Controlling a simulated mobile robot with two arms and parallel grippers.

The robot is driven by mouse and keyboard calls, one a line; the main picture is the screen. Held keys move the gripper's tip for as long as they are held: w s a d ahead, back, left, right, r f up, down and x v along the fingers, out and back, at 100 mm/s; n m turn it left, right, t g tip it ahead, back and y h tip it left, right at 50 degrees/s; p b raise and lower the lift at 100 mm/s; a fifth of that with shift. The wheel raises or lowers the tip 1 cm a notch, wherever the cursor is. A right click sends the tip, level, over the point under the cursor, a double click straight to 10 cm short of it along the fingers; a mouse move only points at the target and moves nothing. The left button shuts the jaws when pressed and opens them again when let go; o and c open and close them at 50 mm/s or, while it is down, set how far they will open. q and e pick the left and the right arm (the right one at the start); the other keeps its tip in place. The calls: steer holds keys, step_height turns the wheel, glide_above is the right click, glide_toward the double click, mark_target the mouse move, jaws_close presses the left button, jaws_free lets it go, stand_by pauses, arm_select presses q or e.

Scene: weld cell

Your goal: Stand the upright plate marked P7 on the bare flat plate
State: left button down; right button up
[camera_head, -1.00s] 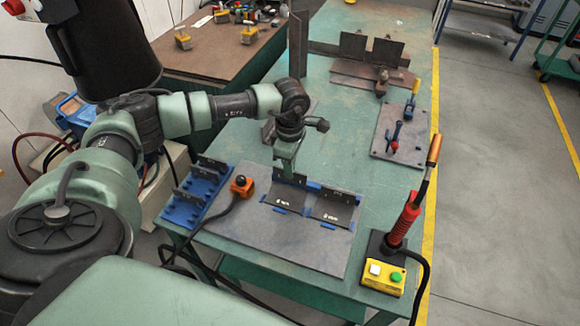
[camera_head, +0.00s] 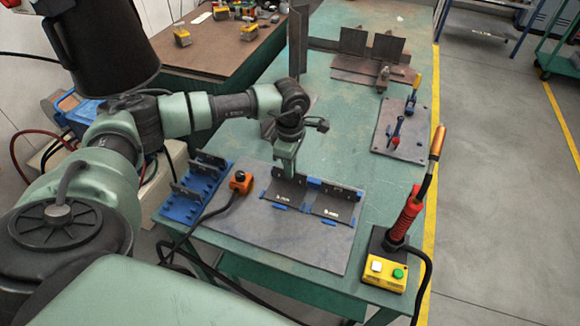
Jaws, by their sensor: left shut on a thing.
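My left gripper (camera_head: 286,172) is shut on a dark upright plate (camera_head: 291,184), whose marking I cannot read. It holds this plate at the back edge of the left flat plate (camera_head: 283,195), and the jaws hide part of it. I cannot tell whether the two plates touch. The right flat plate (camera_head: 334,207) lies beside it, with another dark upright plate (camera_head: 346,192) at its back edge. Both flat plates lie among blue stops on a grey board (camera_head: 290,245). My right gripper is not in view.
A blue rack (camera_head: 187,210) with upright dark plates stands left of the board. A red-handled torch (camera_head: 408,213) and a yellow button box (camera_head: 385,275) stand at the right. Clamps lie on a plate (camera_head: 403,135) behind.

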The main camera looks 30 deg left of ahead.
arm_select(q)
steer(key=shift+f+b, duration=0.6)
steer(key=shift+b, duration=0.05)
stand_by(1.0)
steer(key=c, duration=1.5)
jaws_free()
steer(key=shift+r+p, duration=2.45)
steer(key=shift+r, duration=1.6)
